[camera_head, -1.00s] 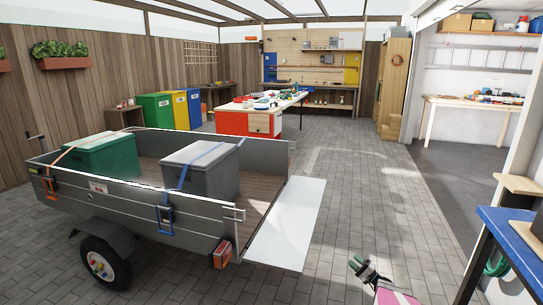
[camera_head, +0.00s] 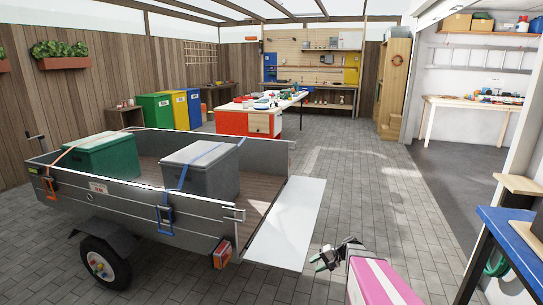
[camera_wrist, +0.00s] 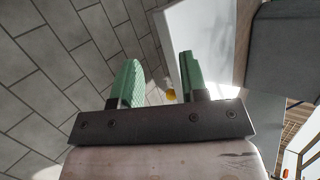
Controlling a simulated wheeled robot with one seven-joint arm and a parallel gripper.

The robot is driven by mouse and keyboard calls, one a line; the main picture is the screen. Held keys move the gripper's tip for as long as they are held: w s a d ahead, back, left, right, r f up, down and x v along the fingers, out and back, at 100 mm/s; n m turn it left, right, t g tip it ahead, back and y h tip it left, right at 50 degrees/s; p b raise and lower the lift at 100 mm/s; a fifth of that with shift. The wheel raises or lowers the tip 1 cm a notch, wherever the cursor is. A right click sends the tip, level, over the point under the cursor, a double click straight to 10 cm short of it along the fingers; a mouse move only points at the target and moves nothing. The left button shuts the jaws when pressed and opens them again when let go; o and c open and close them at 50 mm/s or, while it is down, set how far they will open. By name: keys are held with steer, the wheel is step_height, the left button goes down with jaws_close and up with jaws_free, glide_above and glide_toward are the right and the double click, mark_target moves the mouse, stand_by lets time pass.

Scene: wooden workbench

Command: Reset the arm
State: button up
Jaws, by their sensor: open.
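My gripper (camera_head: 322,260) shows low in the head view, right of the trailer's lowered ramp, at the end of my pink and white arm. In the wrist view my gripper (camera_wrist: 160,82) has two green-padded fingers standing apart with nothing held between them. Grey paving and part of the white ramp (camera_wrist: 188,30) lie beyond the fingers. The gripper is in free air over the paved floor and touches nothing that I can see.
The grey trailer (camera_head: 130,187) stands at left with a green box (camera_head: 100,158) and a grey box (camera_head: 200,172) in it. Its white ramp (camera_head: 287,225) slopes down close to my gripper. A blue-topped bench (camera_head: 510,235) stands at right. The paving between (camera_head: 375,185) is clear.

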steer(key=s+a+r+n+h, duration=0.1)
steer(key=s+r+n+h, duration=0.2)
steer(key=s+r+h, duration=0.8)
steer(key=shift+s+r, duration=0.25)
steer(key=shift+s, duration=0.65)
